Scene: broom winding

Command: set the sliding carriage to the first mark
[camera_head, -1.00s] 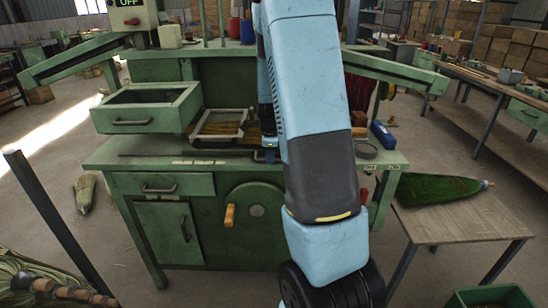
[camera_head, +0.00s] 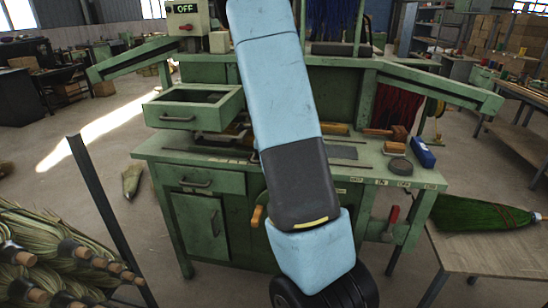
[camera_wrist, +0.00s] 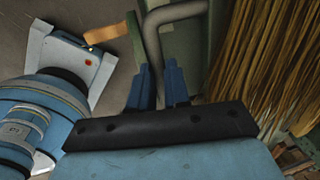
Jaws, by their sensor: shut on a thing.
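My gripper (camera_wrist: 159,88) shows in the wrist view as two dark blue fingers shut on a grey bent metal bar (camera_wrist: 151,35). In the head view the gripper is hidden behind my blue arm. The green workbench (camera_head: 225,168) stands in front of me. Small pale labels (camera_head: 381,182) line the right part of its front edge; they may be the marks. I cannot pick out the sliding carriage for sure, nor tell whether the bar belongs to it. My arm covers the middle of the bench.
An orange-brown crank handle (camera_head: 257,216) sticks out at the bench front. An open green drawer box (camera_head: 195,105) stands at left. Straw bundles (camera_head: 50,240) and a dark post (camera_head: 110,215) are at lower left. A green broom (camera_head: 480,214) lies on a side table at right.

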